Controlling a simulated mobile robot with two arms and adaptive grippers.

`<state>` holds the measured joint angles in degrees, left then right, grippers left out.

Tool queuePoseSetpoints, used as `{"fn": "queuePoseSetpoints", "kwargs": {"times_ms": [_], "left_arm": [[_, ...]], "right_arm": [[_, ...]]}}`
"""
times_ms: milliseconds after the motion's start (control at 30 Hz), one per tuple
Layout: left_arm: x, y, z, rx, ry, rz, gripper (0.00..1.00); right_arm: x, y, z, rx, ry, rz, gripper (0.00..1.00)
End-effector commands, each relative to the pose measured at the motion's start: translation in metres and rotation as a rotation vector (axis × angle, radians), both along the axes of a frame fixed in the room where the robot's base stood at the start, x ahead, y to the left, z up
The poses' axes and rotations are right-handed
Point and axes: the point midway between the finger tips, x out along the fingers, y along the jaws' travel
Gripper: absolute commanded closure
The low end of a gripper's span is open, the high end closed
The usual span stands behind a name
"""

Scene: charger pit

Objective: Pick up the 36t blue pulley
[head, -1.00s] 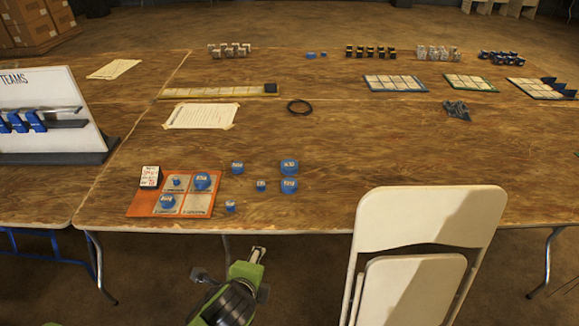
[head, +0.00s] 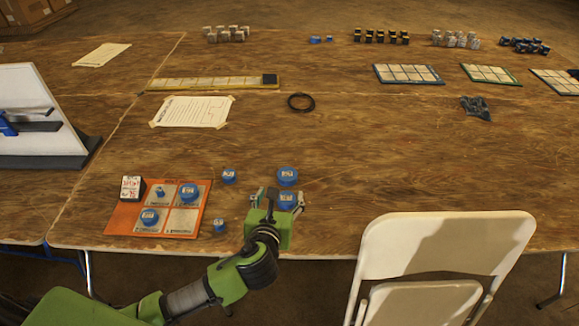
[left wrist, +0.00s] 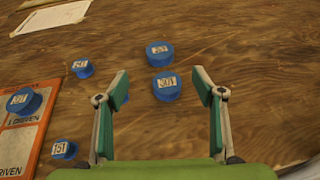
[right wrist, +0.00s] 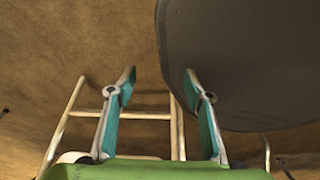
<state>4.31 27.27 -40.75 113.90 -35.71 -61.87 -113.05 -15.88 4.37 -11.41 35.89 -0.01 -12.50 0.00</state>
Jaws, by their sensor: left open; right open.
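Two large blue pulleys sit one behind the other on the table: a far one (head: 287,176) and a near one (head: 287,199). They also show in the left wrist view, far (left wrist: 160,55) and near (left wrist: 167,87). Their number labels are too blurred to tell surely which is the 36t. My left gripper (head: 276,200) is open and empty at the table's front part. In the left wrist view the near pulley lies ahead, between the fingers' lines, with the far pulley beyond. My right gripper (right wrist: 159,82) is open and empty, away from the pulleys.
Smaller blue pulleys (head: 229,176) (head: 219,226) stand to the left. An orange mat (head: 118,220) holds more pulleys and a label block (head: 132,188). A white folding chair (head: 440,240) stands at the front right. A black ring (head: 301,103) lies farther back; the table's middle is bare.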

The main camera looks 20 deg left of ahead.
Motion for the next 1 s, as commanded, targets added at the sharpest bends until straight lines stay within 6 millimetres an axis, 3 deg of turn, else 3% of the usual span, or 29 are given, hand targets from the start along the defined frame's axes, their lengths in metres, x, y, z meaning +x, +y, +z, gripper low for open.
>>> {"fn": "queuePoseSetpoints", "kwargs": {"times_ms": [133, 400, 767, 1000], "left_arm": [[0.021, 0.003, -0.009, 0.003, 0.0, 0.001, 0.38], [0.065, 0.01, -0.029, 0.001, 0.0, 0.002, 0.38], [0.09, 0.015, -0.045, -0.001, 0.003, 0.002, 0.38], [0.116, 0.018, -0.058, -0.001, 0.0, 0.001, 0.38]], "right_arm": [[-0.005, 0.001, -0.002, 0.001, 0.006, 0.0, 0.53], [-0.042, -0.002, -0.008, -0.004, 0.057, 0.002, 0.53], [-0.017, -0.004, -0.01, -0.005, 0.02, 0.004, 0.53], [-0.017, -0.004, -0.013, -0.006, 0.02, 0.003, 0.53]]}}
